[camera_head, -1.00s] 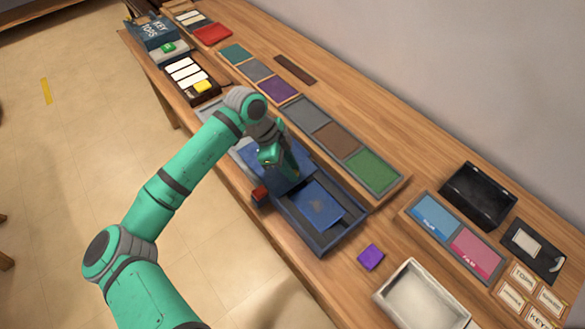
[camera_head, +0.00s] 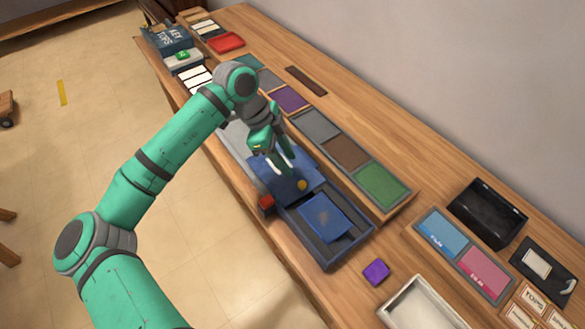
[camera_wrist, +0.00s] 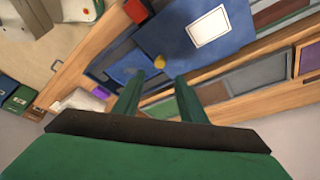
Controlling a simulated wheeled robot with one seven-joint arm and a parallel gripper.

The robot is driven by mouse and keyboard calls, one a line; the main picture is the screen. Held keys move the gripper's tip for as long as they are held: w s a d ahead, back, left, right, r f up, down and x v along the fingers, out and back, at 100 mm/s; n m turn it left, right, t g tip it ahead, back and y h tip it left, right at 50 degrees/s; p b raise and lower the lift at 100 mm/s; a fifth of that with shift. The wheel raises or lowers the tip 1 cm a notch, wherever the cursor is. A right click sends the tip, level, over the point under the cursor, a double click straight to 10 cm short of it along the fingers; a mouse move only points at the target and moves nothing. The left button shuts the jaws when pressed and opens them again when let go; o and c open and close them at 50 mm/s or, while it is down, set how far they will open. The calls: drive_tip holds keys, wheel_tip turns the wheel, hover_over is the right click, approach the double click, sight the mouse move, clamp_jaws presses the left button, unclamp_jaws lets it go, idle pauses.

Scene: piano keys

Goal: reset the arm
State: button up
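My arm reaches over the table from the left in the head view. My gripper (camera_head: 280,166) hangs above the blue lid of an open dark-blue case (camera_head: 360,241). Its two white-tipped fingers are apart with nothing between them. In the wrist view the green fingers of my gripper (camera_wrist: 158,80) are also spread, with a gap between them. A yellow knob (camera_head: 302,185) on the blue case lies just beyond the fingertips.
A red block (camera_head: 267,203) sits at the case's near side. A purple block (camera_head: 376,272) and a pale tray (camera_head: 425,300) are to the right. Coloured panels, including a green one (camera_head: 382,187), run behind the case. A black tray (camera_head: 487,212) stands farther right.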

drive_tip(key=shift+v, duration=0.75)
